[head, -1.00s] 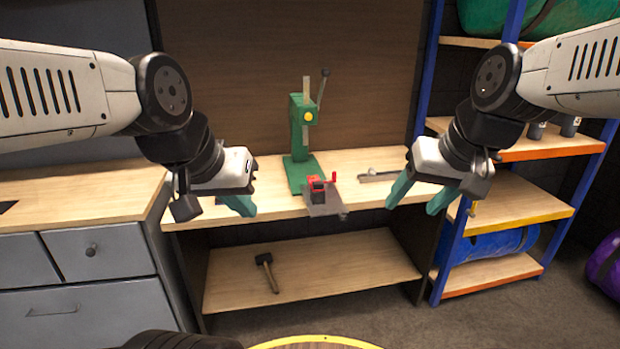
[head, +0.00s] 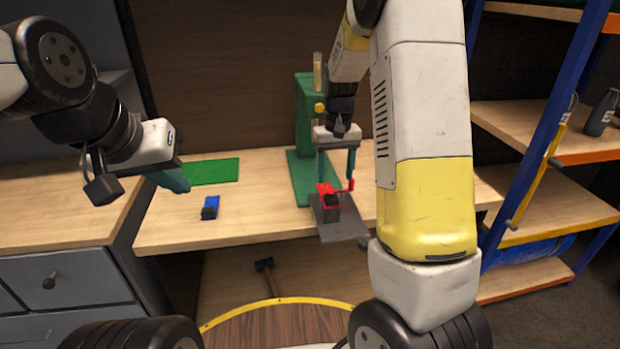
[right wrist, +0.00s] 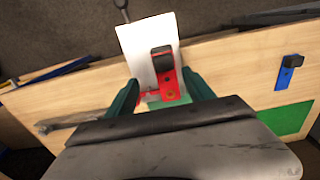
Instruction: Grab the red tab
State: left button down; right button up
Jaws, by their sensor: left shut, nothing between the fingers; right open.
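The red tab (head: 325,188) is a red piece with a black block on it. It sits on a grey plate (head: 345,229) at the workbench's front edge, by the green press (head: 303,120). In the right wrist view the red tab (right wrist: 171,88) lies between the fingertips, its black block beyond them. My right gripper (head: 337,170) is open, pointing down just above the tab, a finger on either side; contact cannot be told. My left gripper (head: 180,182) is shut and empty, over the bench's left part.
A blue tab (head: 211,204) with a black block lies left on the workbench (head: 255,222), near a green mat (head: 212,171). A shelf rack (head: 530,130) stands at the right. A hammer (head: 266,272) lies on the lower shelf. The bench between blue tab and press is clear.

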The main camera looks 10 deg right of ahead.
aim_at(331, 196)
jog(key=f, duration=0.7)
jog(key=shift+s+a+f, duration=0.2)
jog(key=shift+a+f, duration=0.15)
jog(key=shift+a, duration=0.05)
jog(key=c, duration=1.3)
jog(key=shift+r, duration=0.1)
jog(key=shift+c, duration=0.2)
